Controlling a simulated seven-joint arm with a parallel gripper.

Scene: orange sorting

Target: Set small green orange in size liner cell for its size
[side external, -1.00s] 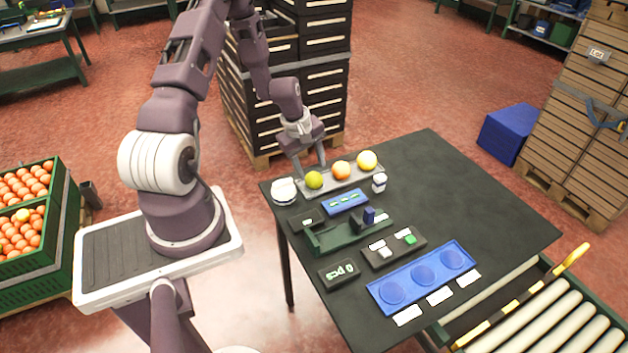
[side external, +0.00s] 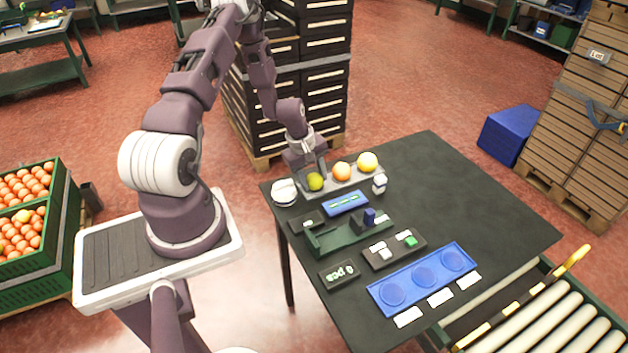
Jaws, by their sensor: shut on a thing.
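The small green orange (side external: 315,182) sits at the left end of the grey tray (side external: 355,182) at the table's back. My gripper (side external: 313,177) is down over it and shut on it, one finger partly covering it. The fruit still appears to be at tray level. The blue size liner (side external: 421,279) lies at the table's front, with three round cells in a row and a white label in front of each. All three cells look empty. The label text is too small to read.
An orange fruit (side external: 341,171) and a yellow fruit (side external: 367,162) stand right of the green one. A green fixture (side external: 345,236), a button box (side external: 395,249), a counter display (side external: 338,275) and a small blue tray (side external: 345,203) lie between tray and liner. The table's right side is clear.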

